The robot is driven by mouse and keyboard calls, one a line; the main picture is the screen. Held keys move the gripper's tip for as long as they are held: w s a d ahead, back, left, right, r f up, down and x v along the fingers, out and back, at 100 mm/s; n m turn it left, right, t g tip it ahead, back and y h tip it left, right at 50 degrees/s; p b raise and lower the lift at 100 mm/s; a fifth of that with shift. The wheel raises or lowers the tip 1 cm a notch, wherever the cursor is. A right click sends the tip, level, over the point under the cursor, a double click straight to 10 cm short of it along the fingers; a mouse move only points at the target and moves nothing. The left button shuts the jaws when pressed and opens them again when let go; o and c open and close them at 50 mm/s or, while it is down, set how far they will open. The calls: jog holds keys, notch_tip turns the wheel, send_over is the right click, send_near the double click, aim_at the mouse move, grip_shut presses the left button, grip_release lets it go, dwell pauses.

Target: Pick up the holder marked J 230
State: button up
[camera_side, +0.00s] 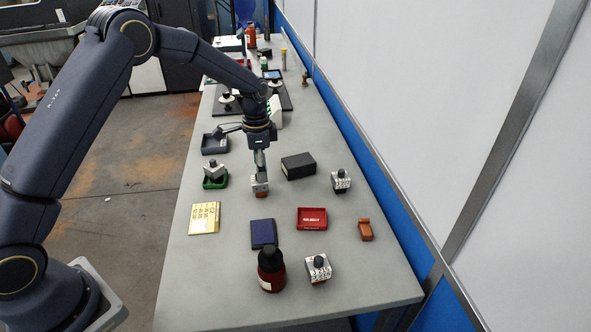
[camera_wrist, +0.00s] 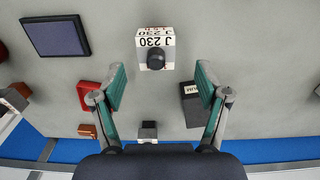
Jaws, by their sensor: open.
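The holder marked J 230 (camera_wrist: 155,42) is a pale block with a black knob on top, and its label reads clearly in the wrist view. My gripper (camera_wrist: 160,84) is open and empty, its two green-padded fingers spread wide apart. The holder shows ahead of the fingertips, roughly centred between them and not gripped. In the side view, my gripper (camera_side: 260,165) points down over this holder (camera_side: 261,187), partly hiding it. The exact gap between fingertips and holder cannot be told.
Similar holders stand at right (camera_side: 341,181), at front (camera_side: 318,268) and in a green tray (camera_side: 216,183).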

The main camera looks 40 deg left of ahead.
jog(key=f, duration=0.2)
jog(key=s+f, duration=0.1)
jog(key=f, duration=0.1)
jog(key=shift+w+f, duration=0.1)
jog(key=shift+f, duration=0.5)
jog(key=shift+a+r, duration=0.1)
grip_shut()
